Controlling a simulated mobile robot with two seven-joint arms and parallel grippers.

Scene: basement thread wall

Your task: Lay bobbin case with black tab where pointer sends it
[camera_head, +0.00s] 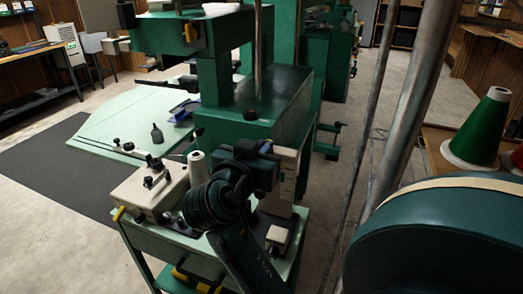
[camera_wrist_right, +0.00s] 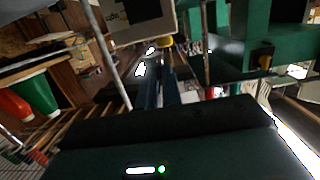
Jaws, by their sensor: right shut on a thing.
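My right gripper (camera_head: 270,160) is over the small green bench, beside an upright cream box (camera_head: 282,178). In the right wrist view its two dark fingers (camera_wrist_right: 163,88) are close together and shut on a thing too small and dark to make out. A small yellow piece (camera_wrist_right: 166,42) shows at the fingertips; I cannot tell whether it is held or behind them. I cannot pick out the bobbin case with the black tab or the pointer for certain. My left gripper is not in view.
The bench (camera_head: 185,235) also bears a cream device (camera_head: 150,190) with knobs and a white spool (camera_head: 198,168). Behind stands a large green machine (camera_head: 270,110) with a pale green table (camera_head: 120,120). Green and red thread cones (camera_head: 484,130) stand at right. Thin poles cross the right side.

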